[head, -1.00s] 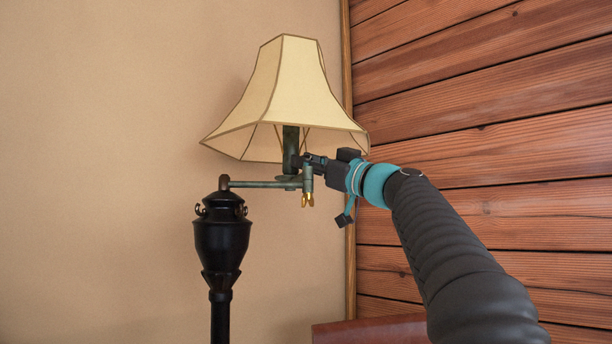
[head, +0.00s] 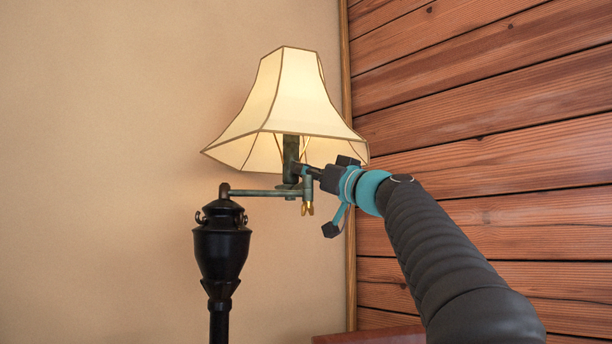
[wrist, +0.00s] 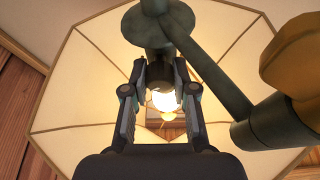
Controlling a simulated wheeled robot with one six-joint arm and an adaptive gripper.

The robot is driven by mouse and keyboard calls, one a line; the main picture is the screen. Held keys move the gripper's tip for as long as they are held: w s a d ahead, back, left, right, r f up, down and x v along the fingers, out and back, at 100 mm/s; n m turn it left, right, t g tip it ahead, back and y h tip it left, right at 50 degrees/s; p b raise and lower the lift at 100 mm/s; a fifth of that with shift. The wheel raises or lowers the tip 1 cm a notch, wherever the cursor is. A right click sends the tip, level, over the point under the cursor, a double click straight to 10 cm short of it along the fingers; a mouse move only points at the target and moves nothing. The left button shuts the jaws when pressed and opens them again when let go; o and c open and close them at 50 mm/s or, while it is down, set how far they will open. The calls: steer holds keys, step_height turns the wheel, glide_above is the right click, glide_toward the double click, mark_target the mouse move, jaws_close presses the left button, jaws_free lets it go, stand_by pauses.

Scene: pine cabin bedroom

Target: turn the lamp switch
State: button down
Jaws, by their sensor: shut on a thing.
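The lamp has a cream panelled shade (head: 275,105), a dark green socket stem (head: 290,150), a swing arm (head: 258,192) and a black urn-shaped body (head: 222,245). The shade glows warmly, and a lit bulb (wrist: 165,98) shows inside it in the wrist view. My gripper (head: 299,169) reaches in from the right under the shade, its fingertips at the socket stem. In the wrist view my gripper (wrist: 160,70) has its fingers on either side of the socket. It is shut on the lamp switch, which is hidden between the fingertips.
The swing arm's upright joint (head: 307,190) stands just below my gripper, with a brass fitting (head: 307,209) under it. The shade rim hangs close above. A plank wall (head: 480,120) is on the right, and a reddish-brown furniture top (head: 370,338) shows below.

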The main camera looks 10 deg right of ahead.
steer(key=shift+s+r, duration=0.1)
steer(key=c, duration=1.2)
jaws_free()
steer(key=v, duration=1.1)
steer(key=shift+s+f, duration=0.25)
steer(key=shift+s, duration=0.05)
steer(key=shift+d, duration=0.1)
